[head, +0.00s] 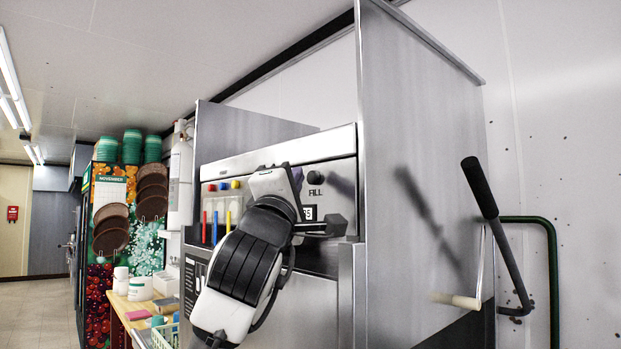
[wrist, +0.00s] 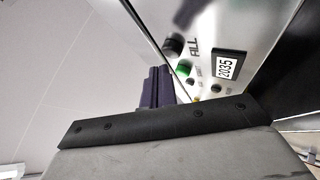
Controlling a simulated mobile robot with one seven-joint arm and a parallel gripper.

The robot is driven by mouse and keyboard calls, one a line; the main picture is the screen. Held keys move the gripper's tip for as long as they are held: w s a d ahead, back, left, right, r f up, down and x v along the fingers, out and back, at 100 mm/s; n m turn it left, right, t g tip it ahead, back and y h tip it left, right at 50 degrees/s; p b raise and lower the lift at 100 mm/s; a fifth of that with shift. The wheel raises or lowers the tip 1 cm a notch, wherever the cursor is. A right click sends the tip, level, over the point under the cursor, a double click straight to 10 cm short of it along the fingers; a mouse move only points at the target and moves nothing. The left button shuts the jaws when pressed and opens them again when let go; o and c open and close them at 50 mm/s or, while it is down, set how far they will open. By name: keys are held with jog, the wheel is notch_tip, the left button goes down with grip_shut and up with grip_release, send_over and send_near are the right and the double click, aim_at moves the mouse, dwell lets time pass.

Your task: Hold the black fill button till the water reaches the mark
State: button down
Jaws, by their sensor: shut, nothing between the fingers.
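The black fill button (head: 315,177) is a round knob above the word FILL on the light panel of the machine. It also shows in the wrist view (wrist: 173,46), beside the same word. My gripper (wrist: 157,72) is shut and empty, its dark purple fingers side by side. In the head view its tip lies just left of the button, with a small gap in the picture. In the wrist view the fingertips are below and left of the button. I cannot tell how far they are from the panel. The water and the mark are not in view.
A number display (wrist: 228,66) reads 2035, near a green button (wrist: 184,70). A tall steel side panel (head: 425,170) stands right of the controls. A black-gripped lever (head: 480,188) is farther right. A wooden counter (head: 133,318) with jars is at left.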

jog(key=shift+d, duration=0.1)
dwell(0.7)
jog(key=shift+w+d, duration=0.25)
jog(key=shift+d, duration=0.05)
jog(key=shift+w+d, duration=0.3)
jog(key=shift+d, duration=0.05)
dwell(2.4)
jog(key=shift+s+a, duration=0.1)
dwell(1.3)
jog(key=shift+s+a, duration=0.45)
jog(key=shift+a, duration=0.15)
jog(key=shift+s+a, duration=0.75)
jog(key=shift+a, duration=0.3)
jog(key=shift+s+a, duration=0.7)
jog(key=shift+a, duration=0.3)
jog(key=shift+a+f, duration=0.1)
